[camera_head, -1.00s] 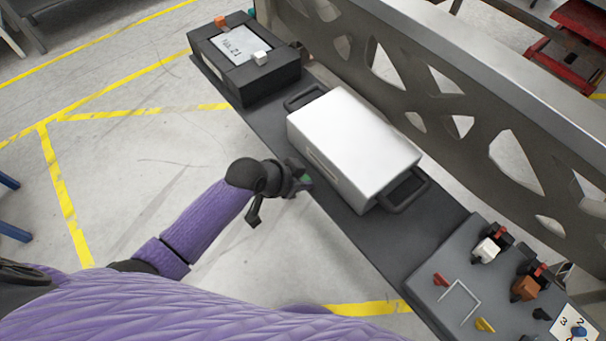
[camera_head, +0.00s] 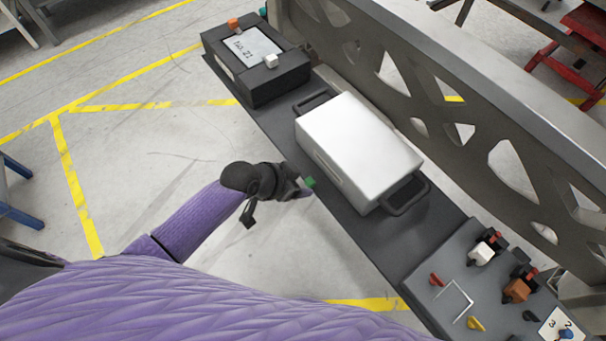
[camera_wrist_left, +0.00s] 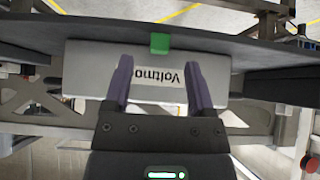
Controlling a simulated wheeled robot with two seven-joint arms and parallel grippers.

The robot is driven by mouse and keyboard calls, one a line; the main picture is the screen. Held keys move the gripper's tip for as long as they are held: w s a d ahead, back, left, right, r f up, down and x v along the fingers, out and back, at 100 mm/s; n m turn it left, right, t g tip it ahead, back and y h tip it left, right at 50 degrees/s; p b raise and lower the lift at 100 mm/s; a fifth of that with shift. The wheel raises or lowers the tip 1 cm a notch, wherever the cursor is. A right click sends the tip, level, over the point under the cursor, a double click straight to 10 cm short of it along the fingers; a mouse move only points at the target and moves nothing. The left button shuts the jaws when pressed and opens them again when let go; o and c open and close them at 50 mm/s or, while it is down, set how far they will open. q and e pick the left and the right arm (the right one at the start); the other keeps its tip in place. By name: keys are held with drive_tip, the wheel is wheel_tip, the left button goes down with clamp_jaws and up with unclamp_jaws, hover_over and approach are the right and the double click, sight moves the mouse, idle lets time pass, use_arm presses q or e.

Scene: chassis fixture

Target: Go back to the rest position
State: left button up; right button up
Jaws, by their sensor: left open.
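My left gripper (camera_head: 302,187) is beside the near edge of the dark shelf (camera_head: 270,128), below and left of the silver box (camera_head: 360,145). In the left wrist view its two purple fingers (camera_wrist_left: 158,78) stand apart with nothing held between them. Beyond them is a pale surface with upside-down lettering that reads like "Voltmo" (camera_wrist_left: 158,82). A small green block (camera_head: 310,182) shows by the fingertips; it also shows in the left wrist view (camera_wrist_left: 160,43) at the dark edge. My right gripper is not in view.
A black device with a screen (camera_head: 252,46) sits at the shelf's far end. A grey panel (camera_head: 450,275) with coloured connectors lies at the lower right. A metal beam with cutouts (camera_head: 440,75) runs behind the shelf. Open floor (camera_head: 150,180) lies to the left.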

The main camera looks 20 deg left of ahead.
use_arm(q)
drive_tip(key=p+v, duration=0.1)
drive_tip(key=v, duration=0.1)
drive_tip(key=shift+s+a+r+p, duration=0.15)
drive_tip(key=shift+s+r+p, duration=0.1)
drive_tip(key=shift+p, duration=0.1)
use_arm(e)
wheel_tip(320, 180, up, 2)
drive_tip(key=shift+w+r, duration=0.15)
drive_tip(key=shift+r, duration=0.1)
